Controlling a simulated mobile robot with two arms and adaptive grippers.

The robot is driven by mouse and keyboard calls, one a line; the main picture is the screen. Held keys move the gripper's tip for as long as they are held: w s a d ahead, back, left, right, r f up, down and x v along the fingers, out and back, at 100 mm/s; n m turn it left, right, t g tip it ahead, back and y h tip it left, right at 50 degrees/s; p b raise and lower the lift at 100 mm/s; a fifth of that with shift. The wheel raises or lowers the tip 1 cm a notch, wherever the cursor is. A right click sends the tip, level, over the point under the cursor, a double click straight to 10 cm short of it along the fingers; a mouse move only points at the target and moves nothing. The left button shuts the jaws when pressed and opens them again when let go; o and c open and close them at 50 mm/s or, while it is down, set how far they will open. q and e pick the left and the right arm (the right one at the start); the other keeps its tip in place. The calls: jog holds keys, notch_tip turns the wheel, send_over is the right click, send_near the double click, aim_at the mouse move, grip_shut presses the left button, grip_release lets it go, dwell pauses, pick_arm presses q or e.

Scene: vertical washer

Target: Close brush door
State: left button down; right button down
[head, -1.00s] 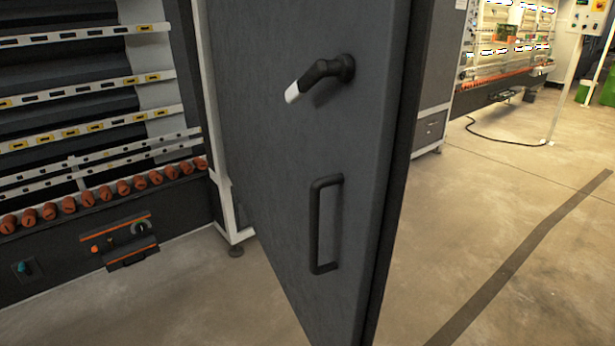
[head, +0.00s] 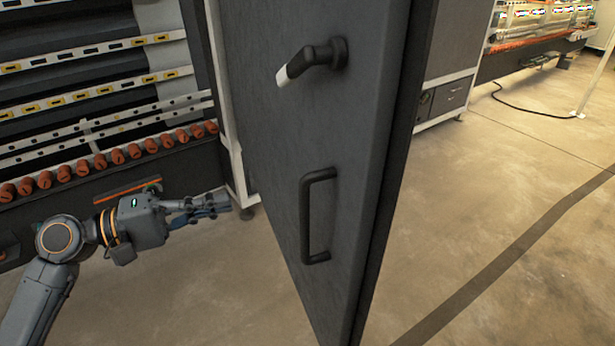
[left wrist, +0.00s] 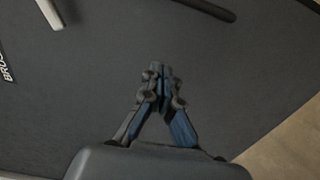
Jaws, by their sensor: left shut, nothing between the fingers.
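The brush door (head: 360,150) is a tall dark grey panel standing open, swung out from the machine, in the middle of the head view. It bears a black lever handle with a white tip (head: 312,60) and, below it, a black U-shaped pull handle (head: 318,215). My left gripper (head: 225,204) is shut and empty, to the left of the door at about the pull handle's height. In the left wrist view the shut fingers (left wrist: 160,75) show in front of the dark door panel (left wrist: 240,70). Whether they touch it I cannot tell. My right gripper is not in view.
The washer (head: 90,80) with its white slotted rails and a row of orange-brown knobs (head: 118,156) stands at the left. A white frame leg (head: 236,178) stands behind the gripper. Concrete floor (head: 510,190) to the right is open, with a dark stripe and a black cable.

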pick_arm(q)
jog(key=p+x, duration=0.5)
jog(key=x, duration=0.8)
jog(key=shift+d+r+p, duration=0.25)
jog(key=shift+d+p, duration=0.1)
jog(key=shift+d, duration=0.15)
jog(key=shift+d, duration=0.1)
